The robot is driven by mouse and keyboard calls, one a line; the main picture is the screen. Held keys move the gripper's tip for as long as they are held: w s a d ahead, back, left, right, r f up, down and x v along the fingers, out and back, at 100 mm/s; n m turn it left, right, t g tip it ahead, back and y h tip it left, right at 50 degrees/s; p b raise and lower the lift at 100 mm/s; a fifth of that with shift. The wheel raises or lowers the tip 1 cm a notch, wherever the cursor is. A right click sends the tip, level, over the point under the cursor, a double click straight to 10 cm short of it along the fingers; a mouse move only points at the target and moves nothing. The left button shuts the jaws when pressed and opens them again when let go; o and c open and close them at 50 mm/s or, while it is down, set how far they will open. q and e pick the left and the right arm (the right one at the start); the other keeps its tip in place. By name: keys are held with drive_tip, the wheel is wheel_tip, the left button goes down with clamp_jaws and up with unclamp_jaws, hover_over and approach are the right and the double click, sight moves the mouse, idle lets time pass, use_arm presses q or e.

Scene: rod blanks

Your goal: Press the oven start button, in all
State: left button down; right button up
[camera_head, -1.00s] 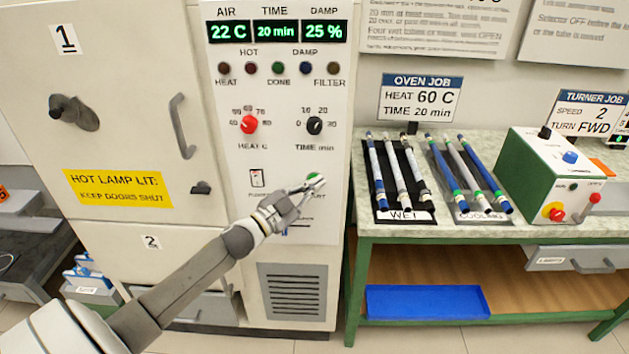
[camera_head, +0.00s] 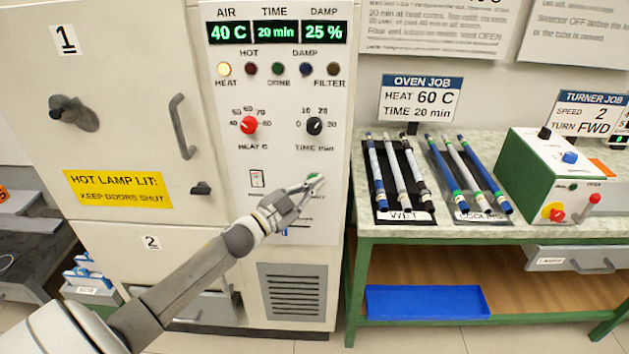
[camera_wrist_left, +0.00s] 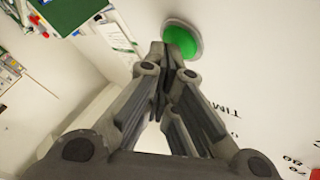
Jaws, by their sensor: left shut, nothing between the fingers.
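The oven panel (camera_head: 222,160) is upright at the centre of the head view. The green start button (camera_head: 315,179) sits at its lower right and also shows in the left wrist view (camera_wrist_left: 181,40). My left gripper (camera_head: 315,184) is shut and empty, its fingertips at the button's lower edge; I cannot tell whether they touch it. The display (camera_head: 276,32) reads AIR 40 C, TIME 20 min, DAMP 25 %. The HEAT lamp (camera_head: 224,69) is lit. The red heat knob (camera_head: 249,125) points near 60 and the black time knob (camera_head: 314,126) near 20. My right gripper is out of view.
Oven door 1 (camera_head: 110,110) and door 2 (camera_head: 120,250) are shut. Right of the oven, a green bench (camera_head: 460,232) carries the WET rack (camera_head: 405,217), the COOLING rack (camera_head: 480,216) and a green-and-white turner box (camera_head: 545,165). A blue tray (camera_head: 425,302) lies on the lower shelf.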

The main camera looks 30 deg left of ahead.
use_arm(q)
drive_tip(key=shift+s+d+p, duration=0.3)
drive_tip(key=shift+s+d, duration=0.05)
drive_tip(key=shift+s, duration=0.25)
drive_tip(key=shift+s+d+p, duration=0.4)
drive_tip(key=shift+s+d, duration=0.05)
drive_tip(key=shift+s, duration=0.25)
drive_tip(key=shift+s+d+p, duration=0.4)
drive_tip(key=shift+s, duration=0.3)
drive_tip(key=shift+s+d+p, duration=0.4)
drive_tip(key=shift+s+d, duration=0.05)
drive_tip(key=shift+s, duration=0.25)
